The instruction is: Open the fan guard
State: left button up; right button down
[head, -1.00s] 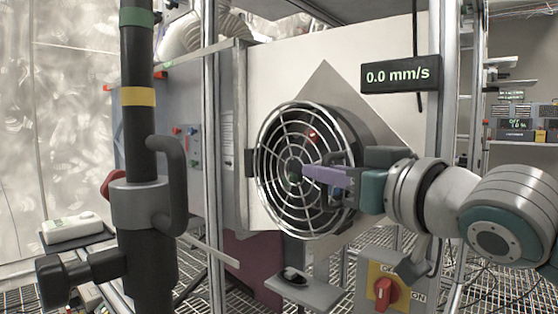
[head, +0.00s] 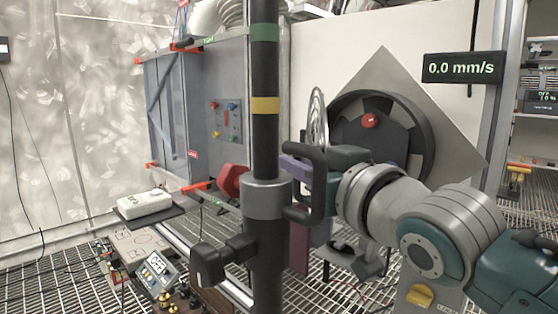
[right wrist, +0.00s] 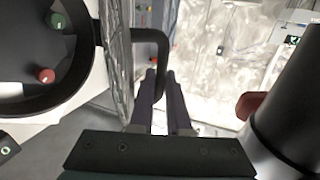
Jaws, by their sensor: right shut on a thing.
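The fan guard (head: 317,125), a round wire grille, stands swung out from the fan and shows nearly edge-on in the head view. Its edge also shows in the right wrist view (right wrist: 118,60). The dark round fan housing (head: 425,135) is uncovered, with a red part (head: 369,120) inside. My left gripper is not in view.
A display (head: 464,67) reads 0.0 mm/s. A yellow switch (head: 420,296) is low on the right. A white device (head: 145,204) lies on a shelf at left.

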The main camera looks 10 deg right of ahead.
jog(key=shift+w+a, duration=0.1)
jog(key=shift+a, duration=0.05)
jog(key=c, duration=1.2)
grip_release()
jog(key=shift+o, duration=0.2)
jog(key=p+v, duration=0.1)
jog(key=v, duration=0.9)
jog(key=shift+p, duration=0.35)
